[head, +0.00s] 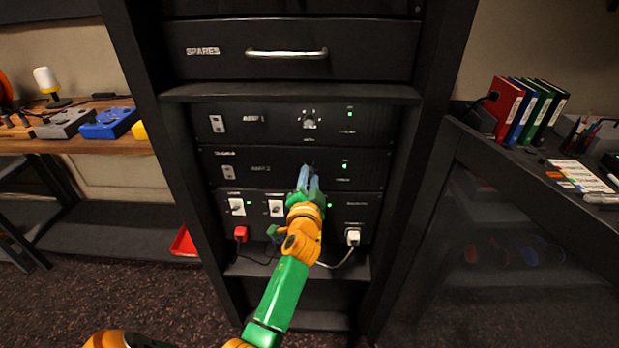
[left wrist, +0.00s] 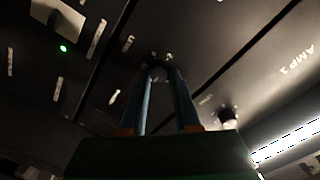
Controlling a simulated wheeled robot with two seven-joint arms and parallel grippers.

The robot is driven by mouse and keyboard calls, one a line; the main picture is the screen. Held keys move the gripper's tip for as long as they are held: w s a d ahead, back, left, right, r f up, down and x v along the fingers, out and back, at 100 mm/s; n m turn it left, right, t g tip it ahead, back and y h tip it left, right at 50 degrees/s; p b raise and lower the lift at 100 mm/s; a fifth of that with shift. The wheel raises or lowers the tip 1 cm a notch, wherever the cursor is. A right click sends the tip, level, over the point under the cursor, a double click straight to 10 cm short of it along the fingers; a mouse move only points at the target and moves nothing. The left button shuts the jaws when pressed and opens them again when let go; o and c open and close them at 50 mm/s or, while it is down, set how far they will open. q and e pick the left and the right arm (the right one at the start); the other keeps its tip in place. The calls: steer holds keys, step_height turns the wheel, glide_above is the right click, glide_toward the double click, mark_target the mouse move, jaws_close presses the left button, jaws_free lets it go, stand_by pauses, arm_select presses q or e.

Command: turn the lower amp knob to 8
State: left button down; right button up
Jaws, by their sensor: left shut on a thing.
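The lower amp (head: 265,168) is a black rack unit with a green light, below the upper amp (head: 270,122). My left gripper (head: 308,180) is at the lower amp's front, its blue fingers shut on the lower amp knob (head: 310,168). The fingers hide most of the knob, and its pointer cannot be read. In the left wrist view, the fingertips (left wrist: 160,76) close around the knob among small white scale marks. The upper amp knob (head: 309,121) is clear, with its white marks showing. My right gripper is not in view.
A drawer (head: 290,50) marked SPARES is above the amps. A lower unit has white switches (head: 237,206), a red plug (head: 241,233) and a white plug (head: 353,237) with a cable. Rack posts stand on both sides. Binders (head: 525,110) stand at right.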

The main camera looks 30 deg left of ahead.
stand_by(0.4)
arm_select(q)
steer(key=c, duration=0.8)
jaws_free()
steer(key=shift+c, duration=0.2)
steer(key=shift+o, duration=1.1)
steer(key=shift+a, duration=0.15)
steer(key=v, duration=0.7)
